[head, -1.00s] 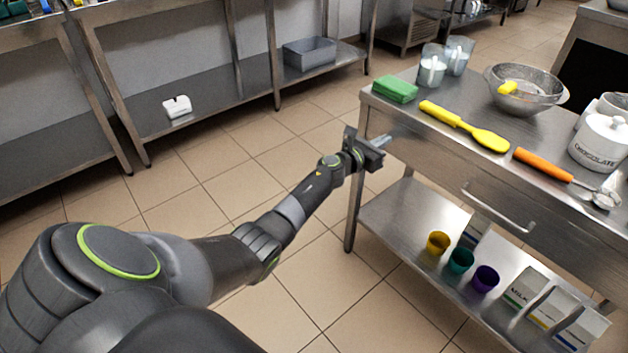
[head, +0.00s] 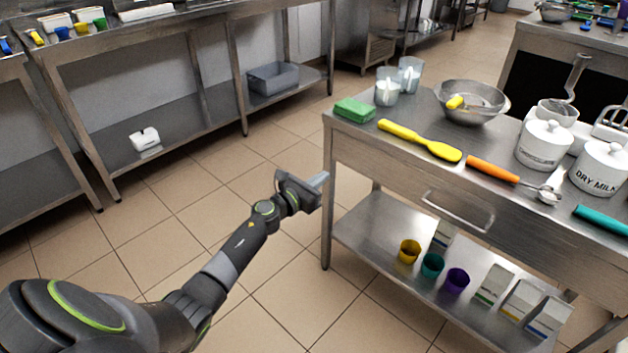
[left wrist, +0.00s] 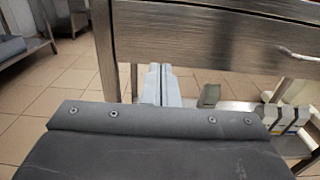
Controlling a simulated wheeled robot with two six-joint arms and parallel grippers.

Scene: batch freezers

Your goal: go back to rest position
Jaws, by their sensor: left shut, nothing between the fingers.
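My left arm reaches in from the lower left of the head view. My left gripper (head: 318,181) is shut and empty, held out over the floor just left of the steel worktable (head: 400,175). Its closed fingers (left wrist: 161,85) also show in the left wrist view, in front of the worktable's leg and front panel. I cannot tell from these views whether they touch the table. My right gripper is not in view.
On the worktable are a green sponge (head: 354,110), a yellow spatula (head: 420,141), a metal bowl (head: 471,102) and white canisters (head: 544,145). Its lower shelf holds cups (head: 432,264) and cartons (head: 521,298). Open tiled floor (head: 180,215) lies left, before a steel rack (head: 175,115).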

